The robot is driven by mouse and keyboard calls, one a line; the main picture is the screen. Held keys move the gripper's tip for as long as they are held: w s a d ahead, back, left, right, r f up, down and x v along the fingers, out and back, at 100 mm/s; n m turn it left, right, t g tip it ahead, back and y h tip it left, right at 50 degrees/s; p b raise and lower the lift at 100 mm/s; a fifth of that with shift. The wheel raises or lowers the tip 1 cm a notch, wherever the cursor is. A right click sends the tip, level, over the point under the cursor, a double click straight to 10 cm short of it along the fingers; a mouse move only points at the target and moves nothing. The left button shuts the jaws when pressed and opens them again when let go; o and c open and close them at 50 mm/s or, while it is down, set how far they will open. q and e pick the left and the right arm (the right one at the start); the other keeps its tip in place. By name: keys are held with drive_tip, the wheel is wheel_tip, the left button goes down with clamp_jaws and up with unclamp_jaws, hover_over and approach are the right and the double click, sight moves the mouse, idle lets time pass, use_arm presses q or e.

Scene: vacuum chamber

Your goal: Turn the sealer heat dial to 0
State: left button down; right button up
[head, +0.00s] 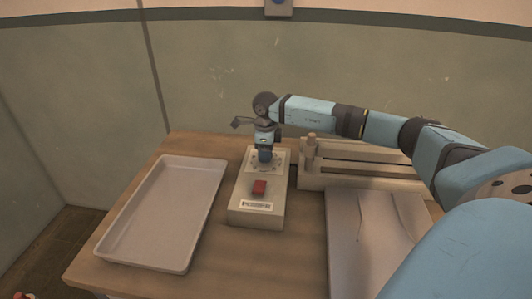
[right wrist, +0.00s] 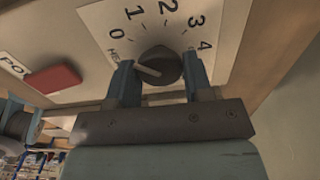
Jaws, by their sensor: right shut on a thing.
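The sealer (head: 245,207) is a beige control box on the wooden table, with a red switch (head: 259,187) on top. My right gripper (head: 265,158) points down over the far end of its top. In the right wrist view, the dark round heat dial (right wrist: 165,62) sits between the fingers of my right gripper (right wrist: 160,76), which is shut on it. The numbers 0 to 4 are printed around the dial on a white plate (right wrist: 225,15). The dial's pale pointer line lies on its left side, toward the 0 side; its exact alignment is unclear. My left gripper is out of view.
A shallow grey tray (head: 124,262) lies left of the box. A beige bar-like fixture (head: 318,178) stands to the right, behind a flat pale sheet (head: 345,225). My right arm spans the right side. The wall rises behind the table.

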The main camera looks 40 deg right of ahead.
drive_tip(key=shift+r, duration=0.1)
idle(0.4)
drive_tip(key=o, duration=0.9)
wheel_tip(320, 180, up, 14)
drive_tip(key=shift+f, duration=0.1)
idle(0.4)
